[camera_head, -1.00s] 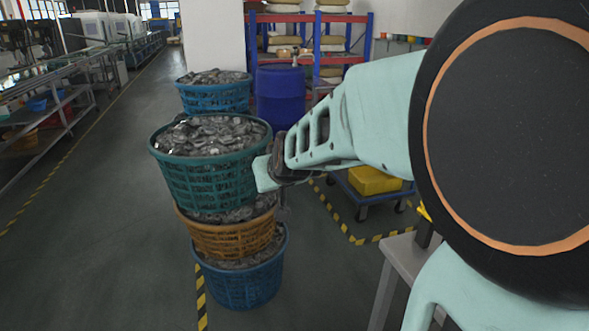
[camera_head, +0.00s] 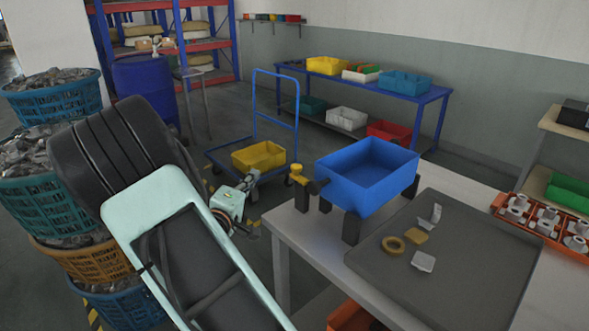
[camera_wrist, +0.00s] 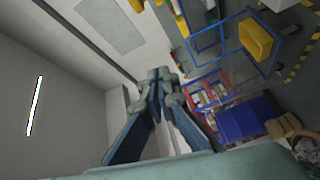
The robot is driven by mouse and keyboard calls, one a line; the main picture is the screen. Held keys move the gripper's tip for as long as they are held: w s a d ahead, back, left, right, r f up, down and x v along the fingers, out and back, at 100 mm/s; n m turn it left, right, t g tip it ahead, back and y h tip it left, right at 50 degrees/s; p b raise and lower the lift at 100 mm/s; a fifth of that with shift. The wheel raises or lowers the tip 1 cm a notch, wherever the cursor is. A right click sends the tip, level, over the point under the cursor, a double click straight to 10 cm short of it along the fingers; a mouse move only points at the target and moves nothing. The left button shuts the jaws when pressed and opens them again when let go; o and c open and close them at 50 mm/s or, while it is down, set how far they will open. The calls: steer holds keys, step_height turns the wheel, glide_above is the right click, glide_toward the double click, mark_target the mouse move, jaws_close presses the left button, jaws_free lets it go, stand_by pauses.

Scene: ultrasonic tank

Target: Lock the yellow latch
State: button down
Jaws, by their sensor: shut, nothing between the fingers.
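A yellow piece (camera_head: 296,169) tops a black post at the table's near left corner, left of the blue tank (camera_head: 367,172); it appears to be the latch, but its lock position is too small to tell. A black stub sticks out of the tank's left side near it. My gripper (camera_head: 254,176) is to the left of the yellow piece, off the table, apart from it. In the wrist view my gripper (camera_wrist: 160,75) has its fingertips together with nothing between them, pointing at the wall and ceiling area. The latch cannot be made out clearly there.
A dark mat (camera_head: 450,275) on the table holds a yellow ring (camera_head: 393,244) and small white and yellow pieces. An orange tray (camera_head: 545,228) of parts lies at right. A blue cart with a yellow bin (camera_head: 258,156) stands behind my gripper. Stacked baskets (camera_head: 40,205) are at left.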

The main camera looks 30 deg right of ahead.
steer(key=shift+s+d+f+h, duration=0.2)
steer(key=shift+s+d+h, duration=0.3)
steer(key=shift+s+d, duration=0.25)
steer(key=w+d, duration=0.2)
steer(key=d, duration=0.7)
steer(key=shift+p, duration=0.4)
steer(key=shift+d, duration=0.1)
